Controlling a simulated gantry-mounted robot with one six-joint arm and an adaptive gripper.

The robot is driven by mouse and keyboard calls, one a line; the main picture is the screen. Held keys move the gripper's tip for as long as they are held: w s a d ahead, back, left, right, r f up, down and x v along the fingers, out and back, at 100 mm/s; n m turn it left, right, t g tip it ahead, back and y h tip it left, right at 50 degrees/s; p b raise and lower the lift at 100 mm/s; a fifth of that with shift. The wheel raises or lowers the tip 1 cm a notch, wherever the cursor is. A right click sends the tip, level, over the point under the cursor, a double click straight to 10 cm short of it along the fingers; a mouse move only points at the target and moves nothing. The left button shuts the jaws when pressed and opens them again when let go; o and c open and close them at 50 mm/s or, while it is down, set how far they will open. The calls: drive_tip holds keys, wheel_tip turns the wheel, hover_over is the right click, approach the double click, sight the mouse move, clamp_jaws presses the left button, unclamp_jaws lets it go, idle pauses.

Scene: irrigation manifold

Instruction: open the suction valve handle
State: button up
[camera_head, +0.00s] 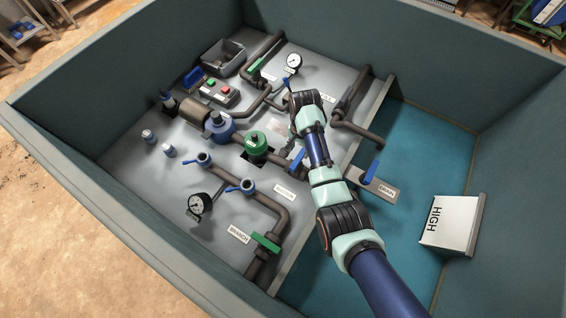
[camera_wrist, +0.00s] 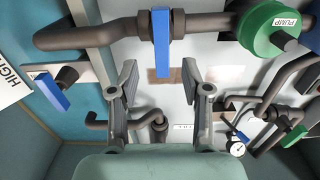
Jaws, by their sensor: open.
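The suction valve handle is a blue lever (camera_wrist: 161,42) on the brown pipe in the wrist view, upper middle. It lies across the pipe, its free end pointing down the picture. In the head view a blue lever (camera_head: 297,158) shows beside my arm, near the SUCTION label (camera_head: 284,191). My gripper (camera_wrist: 160,76) is open, with a finger on each side of the lever's free end in the wrist picture. I see no contact and cannot tell the depth gap. In the head view my arm hides the fingers and part of the suction pipe.
Other pipes, a gauge (camera_head: 293,62) and the green branch handle (camera_head: 266,242) crowd the panel. High walls surround it.

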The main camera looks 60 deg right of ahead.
sight(298, 158)
drive_tip(key=f+b, duration=0.1)
drive_tip(key=f, duration=0.1)
drive_tip(key=f+b, duration=0.2)
drive_tip(key=f, duration=0.1)
drive_tip(key=f+b, duration=0.1)
drive_tip(key=f, duration=0.1)
drive_tip(key=shift+w+d+f+b, duration=0.1)
drive_tip(key=shift+d+f+b, duration=0.2)
drive_tip(key=shift+d+f, duration=0.1)
clamp_jaws()
